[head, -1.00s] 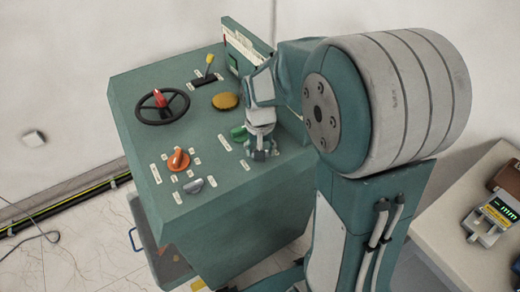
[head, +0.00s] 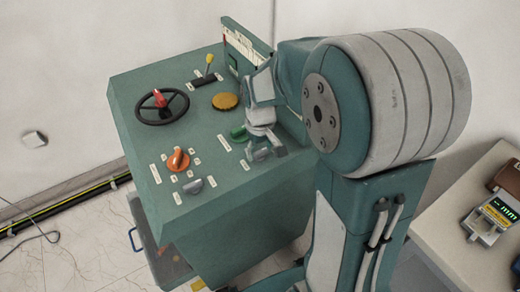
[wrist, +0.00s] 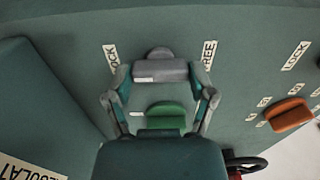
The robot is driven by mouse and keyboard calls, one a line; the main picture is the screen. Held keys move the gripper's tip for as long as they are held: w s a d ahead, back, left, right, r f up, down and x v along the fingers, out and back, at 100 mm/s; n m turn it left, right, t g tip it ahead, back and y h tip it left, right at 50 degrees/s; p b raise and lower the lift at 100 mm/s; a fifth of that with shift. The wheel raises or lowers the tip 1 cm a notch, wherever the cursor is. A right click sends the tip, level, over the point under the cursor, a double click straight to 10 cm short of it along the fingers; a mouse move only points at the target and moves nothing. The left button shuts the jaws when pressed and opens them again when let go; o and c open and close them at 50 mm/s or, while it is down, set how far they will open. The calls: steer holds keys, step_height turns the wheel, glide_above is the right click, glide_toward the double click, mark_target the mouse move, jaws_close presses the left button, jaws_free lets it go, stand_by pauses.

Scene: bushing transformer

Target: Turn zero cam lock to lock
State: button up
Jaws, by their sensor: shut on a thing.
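The zero cam lock looks to be the grey knob (wrist: 160,71) on the green console top, between a LOCK label (wrist: 112,58) on the left and a FREE label (wrist: 209,55) on the right in the wrist view. A small white mark is on its near left side. My gripper (wrist: 162,82) has one finger on each side of this knob and is shut on it. In the head view my gripper (head: 262,149) is low over the near right part of the console top, and its fingers mostly hide the knob.
A green knob (wrist: 165,116) is close behind my fingers. An orange knob (head: 178,160), another grey knob (head: 192,187), a black handwheel (head: 162,106), a yellow button (head: 225,101) and a yellow-tipped lever (head: 209,66) are on the console (head: 205,215). A side table (head: 440,235) is at right.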

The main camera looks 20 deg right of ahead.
mark_target(259, 151)
steer(key=shift+w, duration=0.15)
steer(key=o, duration=1.1)
steer(key=shift+c, duration=0.2)
step_height(259, 151, up, 12)
steer(key=shift+a, duration=0.1)
steer(key=s+a+r+m+t, duration=0.2)
steer(key=s+t, duration=0.3)
steer(key=s, duration=1.1)
steer(key=shift+s+a+r+t, duration=0.15)
steer(key=shift+s+a+t, duration=0.05)
steer(key=shift+s+t, duration=0.15)
